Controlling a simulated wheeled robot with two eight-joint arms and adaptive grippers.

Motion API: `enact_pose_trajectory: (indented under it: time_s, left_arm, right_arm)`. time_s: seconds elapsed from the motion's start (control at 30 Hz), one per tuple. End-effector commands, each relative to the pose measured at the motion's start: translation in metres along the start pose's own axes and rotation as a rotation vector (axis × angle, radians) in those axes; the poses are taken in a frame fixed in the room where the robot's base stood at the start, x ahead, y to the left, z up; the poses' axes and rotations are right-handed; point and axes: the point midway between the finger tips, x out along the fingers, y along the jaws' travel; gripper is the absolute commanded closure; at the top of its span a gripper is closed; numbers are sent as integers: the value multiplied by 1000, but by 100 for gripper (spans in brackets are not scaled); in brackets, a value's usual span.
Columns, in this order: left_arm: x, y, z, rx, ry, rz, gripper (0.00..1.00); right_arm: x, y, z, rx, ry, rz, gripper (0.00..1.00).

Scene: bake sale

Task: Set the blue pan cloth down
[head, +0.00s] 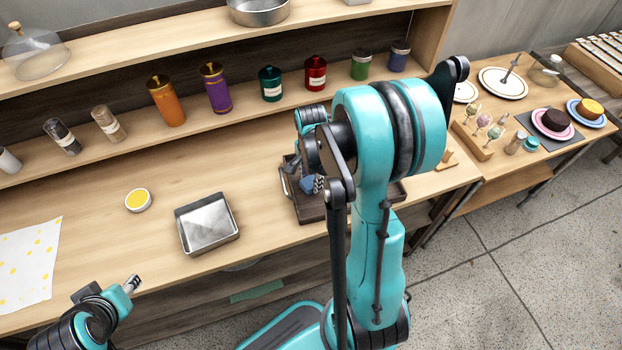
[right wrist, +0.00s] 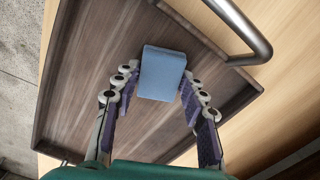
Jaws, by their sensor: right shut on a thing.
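The blue pan cloth (right wrist: 162,73) is a small folded light-blue block between the fingertips of my right gripper (right wrist: 160,85) in the right wrist view. The gripper is shut on it. Cloth and gripper are over the dark wooden tray (right wrist: 85,100); I cannot tell whether the cloth touches its floor. In the head view the cloth (head: 306,185) shows partly beside my right gripper (head: 317,184), and my right arm hides much of the tray (head: 309,213). My left gripper (head: 131,284) is at the lower left, away from the cloth, with its finger opening unclear.
A square metal pan (head: 207,222) stands left of the tray, with a yellow-topped round tin (head: 138,200) beyond it. A dotted cloth (head: 28,265) lies far left. Jars (head: 272,84) line the shelf behind. A metal handle (right wrist: 245,40) rises at the tray's side. Counter between tin and tray is partly clear.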

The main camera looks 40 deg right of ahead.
Motion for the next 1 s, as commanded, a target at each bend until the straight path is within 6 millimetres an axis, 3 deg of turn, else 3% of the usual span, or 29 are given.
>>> enact_pose_trajectory:
  time_s: [0.03,0.07,0.13,0.53,1.0]
  left_arm:
    - [3,0,2,0,0,0,60]
    - [2,0,2,0,0,0,60]
    - [2,0,1,0,0,0,60]
    - [-3,0,-2,0,0,0,60]
    - [-34,0,-24,0,0,0,60]
  right_arm:
    - [3,0,0,0,0,0,90]
    - [3,0,0,0,0,0,53]
    - [2,0,0,0,0,0,38]
    - [-5,0,0,0,0,0,38]
    - [-101,0,0,0,0,0,38]
